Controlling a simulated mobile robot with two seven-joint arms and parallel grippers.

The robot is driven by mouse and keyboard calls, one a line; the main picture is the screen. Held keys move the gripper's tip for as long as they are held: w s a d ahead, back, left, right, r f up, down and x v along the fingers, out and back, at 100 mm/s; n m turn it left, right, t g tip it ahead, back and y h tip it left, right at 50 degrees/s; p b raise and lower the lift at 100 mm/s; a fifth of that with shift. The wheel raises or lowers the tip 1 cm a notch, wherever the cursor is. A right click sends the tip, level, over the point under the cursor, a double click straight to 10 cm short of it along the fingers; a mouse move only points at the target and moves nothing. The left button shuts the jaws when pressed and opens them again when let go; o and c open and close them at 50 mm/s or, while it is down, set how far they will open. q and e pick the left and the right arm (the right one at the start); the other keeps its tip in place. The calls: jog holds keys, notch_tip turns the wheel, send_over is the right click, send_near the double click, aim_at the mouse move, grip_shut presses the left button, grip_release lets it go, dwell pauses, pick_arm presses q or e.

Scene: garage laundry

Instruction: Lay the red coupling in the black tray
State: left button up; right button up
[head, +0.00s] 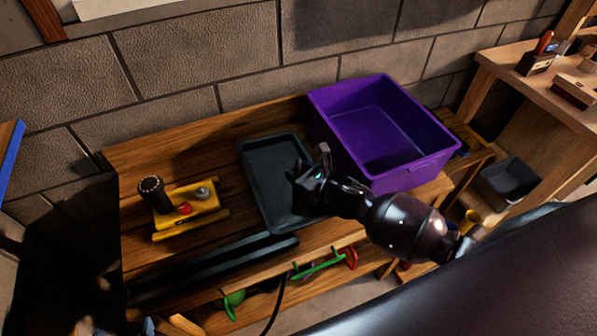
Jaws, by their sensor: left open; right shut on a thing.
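The black tray (257,152) lies flat on the wooden bench, left of the purple bin. My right gripper (303,180), on the arm from the right, is low over the tray's right part. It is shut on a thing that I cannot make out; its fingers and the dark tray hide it. I see no red in the jaws. A small red piece (185,208) sits on a yellow holder (188,219) left of the tray; I cannot tell whether it is the coupling. My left gripper is not in view.
The purple bin (330,105) stands right of the tray, close to my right arm. A black cylinder (153,195) and a grey piece (203,193) are at the yellow holder. A long black bar (205,262) lies along the bench front. The tray's left part looks empty.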

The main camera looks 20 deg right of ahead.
jog(key=o, duration=0.9)
jog(key=shift+o, duration=0.2)
jog(key=shift+s+d+r, duration=0.1)
jog(key=shift+s, duration=0.1)
jog(key=v, duration=1)
jog(key=shift+s, duration=0.3)
jog(key=shift+s+d+r, duration=0.2)
jog(key=shift+s+d, duration=0.05)
jog(key=shift+s, duration=0.2)
